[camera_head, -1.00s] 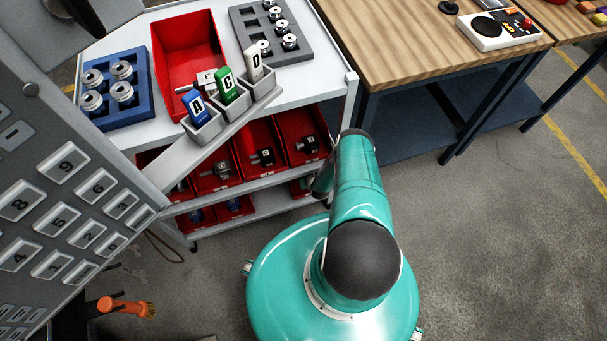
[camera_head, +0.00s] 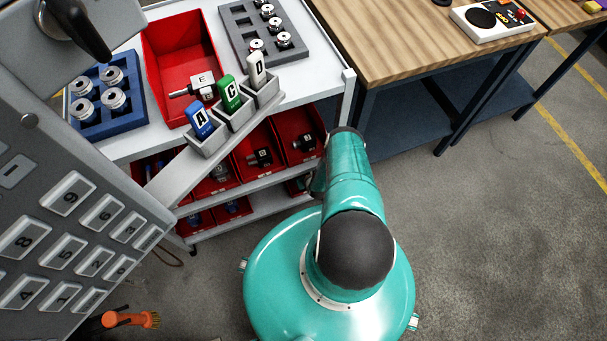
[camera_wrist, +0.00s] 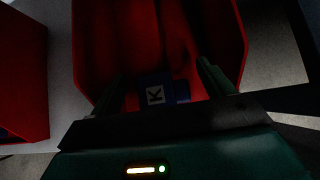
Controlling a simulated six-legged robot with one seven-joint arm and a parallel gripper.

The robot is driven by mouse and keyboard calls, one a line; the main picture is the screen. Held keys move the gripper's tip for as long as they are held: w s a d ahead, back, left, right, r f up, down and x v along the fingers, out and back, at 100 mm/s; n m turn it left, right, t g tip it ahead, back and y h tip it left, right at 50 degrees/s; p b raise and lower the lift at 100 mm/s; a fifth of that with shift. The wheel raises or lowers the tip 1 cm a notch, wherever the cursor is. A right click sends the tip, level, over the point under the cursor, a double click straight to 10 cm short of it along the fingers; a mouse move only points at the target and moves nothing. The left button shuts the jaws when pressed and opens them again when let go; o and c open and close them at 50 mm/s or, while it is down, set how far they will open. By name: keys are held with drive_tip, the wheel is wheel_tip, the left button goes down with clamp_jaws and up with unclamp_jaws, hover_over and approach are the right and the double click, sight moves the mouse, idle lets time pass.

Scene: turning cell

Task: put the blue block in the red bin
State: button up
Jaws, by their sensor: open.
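In the wrist view, a dark blue block (camera_wrist: 182,91) with a white K label lies in a red bin. My gripper (camera_wrist: 163,76) is open, with one finger on each side of the block. The light is dim, and I cannot tell whether either finger touches it. In the head view, a large red bin (camera_head: 172,48) sits on the cart's top shelf with a metal part marked E (camera_head: 201,85) inside. Several smaller red bins (camera_head: 254,136) with dark parts stand on the shelves below. My gripper is hidden in the head view.
Blue, green and white lettered tags (camera_head: 230,92) stand in grey holders at the cart's front. A blue tray (camera_head: 134,119) and a grey tray (camera_head: 233,30) flank the large bin. A grey keypad panel (camera_head: 60,225) is close at left. A wooden bench (camera_head: 400,50) stands right.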

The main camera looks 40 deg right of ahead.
drive_tip(key=shift+s+a+r, duration=0.1)
drive_tip(key=shift+s+r, duration=0.3)
drive_tip(key=shift+s, duration=0.05)
drive_tip(key=v, duration=0.3)
drive_tip(key=shift+s+r, duration=0.25)
drive_tip(key=shift+r, duration=0.1)
drive_tip(key=s+a, duration=0.3)
drive_tip(key=s, duration=0.8)
drive_tip(key=shift+s, duration=0.3)
drive_tip(key=shift+a, duration=0.1)
